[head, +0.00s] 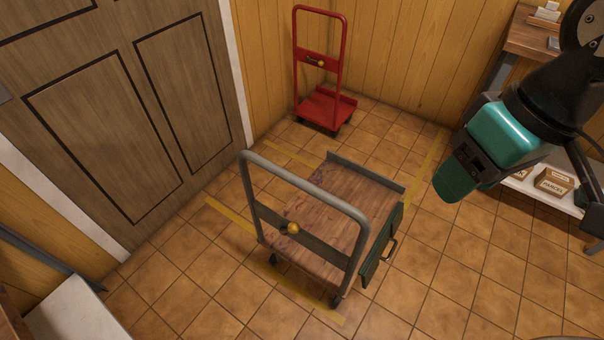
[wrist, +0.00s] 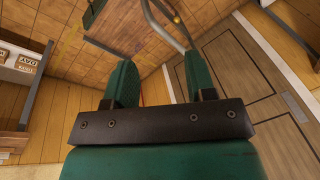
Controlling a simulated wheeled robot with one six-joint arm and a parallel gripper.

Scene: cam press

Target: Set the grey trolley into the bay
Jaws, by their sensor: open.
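The grey trolley (head: 322,205) stands upright on the tiled floor, with a brown deck, a tall grey tube handle and a yellow knob on its crossbar. A dark green panel (head: 382,248) with a black pull is on its right side. Yellow floor tape (head: 230,217) shows around and partly under the trolley; I cannot tell whether it sits fully inside the marked bay. My gripper (head: 452,188) is above and right of the trolley, apart from it. In the wrist view its two green fingers (wrist: 160,80) are spread and empty, with the trolley (wrist: 128,25) beyond them.
A red trolley (head: 320,105) stands at the back by the yellow plank wall. A brown panelled door (head: 110,110) is at left. A shelf unit with parcels (head: 555,182) is at right. A white box (head: 75,310) is at lower left. Floor is clear at lower right.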

